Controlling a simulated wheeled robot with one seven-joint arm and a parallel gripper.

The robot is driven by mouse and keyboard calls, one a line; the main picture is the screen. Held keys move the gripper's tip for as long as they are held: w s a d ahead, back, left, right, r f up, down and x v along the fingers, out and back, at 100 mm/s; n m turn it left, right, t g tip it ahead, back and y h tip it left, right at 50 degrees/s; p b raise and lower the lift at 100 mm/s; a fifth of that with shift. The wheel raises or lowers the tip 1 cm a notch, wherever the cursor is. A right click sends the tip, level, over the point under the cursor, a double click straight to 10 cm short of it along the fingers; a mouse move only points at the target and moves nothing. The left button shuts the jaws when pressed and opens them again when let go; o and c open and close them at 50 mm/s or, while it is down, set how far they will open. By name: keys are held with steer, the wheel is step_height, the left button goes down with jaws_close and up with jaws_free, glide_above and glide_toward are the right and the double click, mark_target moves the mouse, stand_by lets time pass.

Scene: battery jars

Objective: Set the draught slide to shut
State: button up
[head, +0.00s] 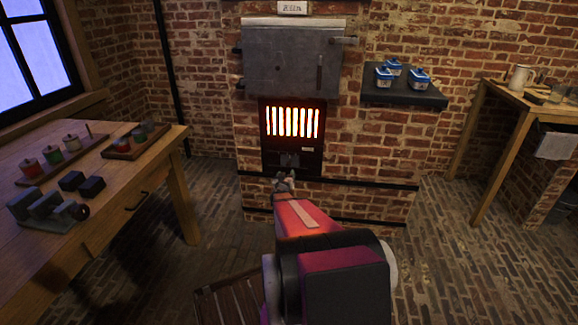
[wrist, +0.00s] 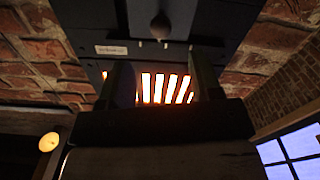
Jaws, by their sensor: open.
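The draught slide is a dark panel in the brick stove front, below the grey metal door. Its upright slots (head: 293,122) glow orange and white, so they stand uncovered. A small dark knob (head: 290,160) sits below the slots, beside a small pale label (head: 307,149). My gripper (head: 284,181) is just below the knob in the head view. In the wrist view, which looks upside down, my open fingers (wrist: 162,85) frame the glowing slots (wrist: 168,88); a round knob (wrist: 160,25) and the label (wrist: 112,50) show above them. Nothing is between the fingers. I cannot tell the exact gap to the knob.
A wooden workbench (head: 120,205) with jars, black blocks and a metal device stands at left. A dark shelf (head: 405,97) with several blue-and-white jars is right of the stove. Another wooden table (head: 500,92) stands far right. A slatted wooden thing (head: 228,300) is low in front.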

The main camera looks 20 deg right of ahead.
mark_target(289, 165)
steer(key=x, duration=1)
